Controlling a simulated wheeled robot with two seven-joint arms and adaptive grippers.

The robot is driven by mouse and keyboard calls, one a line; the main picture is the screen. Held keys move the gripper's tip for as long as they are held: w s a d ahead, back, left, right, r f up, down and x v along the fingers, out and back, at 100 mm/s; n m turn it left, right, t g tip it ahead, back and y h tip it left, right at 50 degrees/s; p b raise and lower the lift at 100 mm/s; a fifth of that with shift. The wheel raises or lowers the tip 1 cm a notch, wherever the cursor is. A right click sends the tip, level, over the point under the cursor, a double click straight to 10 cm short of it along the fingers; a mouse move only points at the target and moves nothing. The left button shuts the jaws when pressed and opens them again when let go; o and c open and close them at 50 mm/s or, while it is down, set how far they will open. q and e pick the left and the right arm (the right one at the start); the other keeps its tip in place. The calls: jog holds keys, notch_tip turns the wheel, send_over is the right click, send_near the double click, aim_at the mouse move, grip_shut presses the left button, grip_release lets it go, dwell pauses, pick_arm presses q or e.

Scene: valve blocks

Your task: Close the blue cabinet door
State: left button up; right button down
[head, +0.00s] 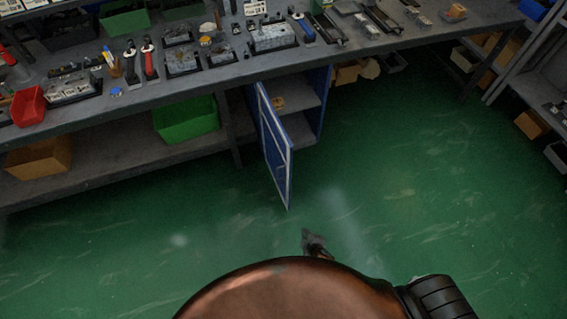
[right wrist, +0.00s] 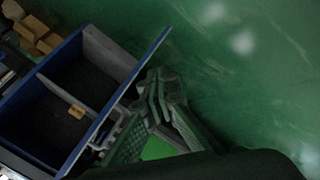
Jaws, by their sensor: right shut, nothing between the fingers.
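The blue cabinet (head: 322,92) stands under the workbench, and its door (head: 276,150) is swung out wide towards me. The open front shows the cabinet's inside and a grey shelf. My right gripper (head: 313,240) is shut and empty, low in the head view, below and right of the door's near end, with a gap between them in the picture. In the right wrist view its fingers (right wrist: 160,95) show beside a long blue edge (right wrist: 148,54) in front of the cabinet compartments. I cannot tell whether they touch it. My left gripper is not in view.
The workbench (head: 215,77) above the cabinet carries tools and parts. A green bin (head: 187,119) and a cardboard box (head: 38,158) sit on the lower shelf to the left. The green floor (head: 420,190) to the right of the door is clear.

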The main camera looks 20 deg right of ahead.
jog(key=w+a+r+n+t+b, duration=0.35)
jog(key=w+a+r+b, duration=0.25)
jog(key=w+r+b, duration=0.35)
jog(key=w+a+r+n+t+h+b, duration=0.1)
jog(key=w+r+t+b, duration=0.15)
jog(key=r, duration=0.65)
jog(key=w+r+n+t+h+b, duration=0.15)
jog(key=r+t+b, duration=0.25)
jog(key=r, duration=0.5)
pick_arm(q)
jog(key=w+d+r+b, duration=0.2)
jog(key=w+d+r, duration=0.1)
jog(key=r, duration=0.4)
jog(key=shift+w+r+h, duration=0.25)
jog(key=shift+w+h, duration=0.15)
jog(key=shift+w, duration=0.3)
pick_arm(e)
jog(key=w+d+m, duration=0.1)
jog(key=w+d, duration=0.4)
jog(key=w, duration=0.5)
jog(key=shift+d, duration=0.25)
jog(key=shift+w, duration=0.1)
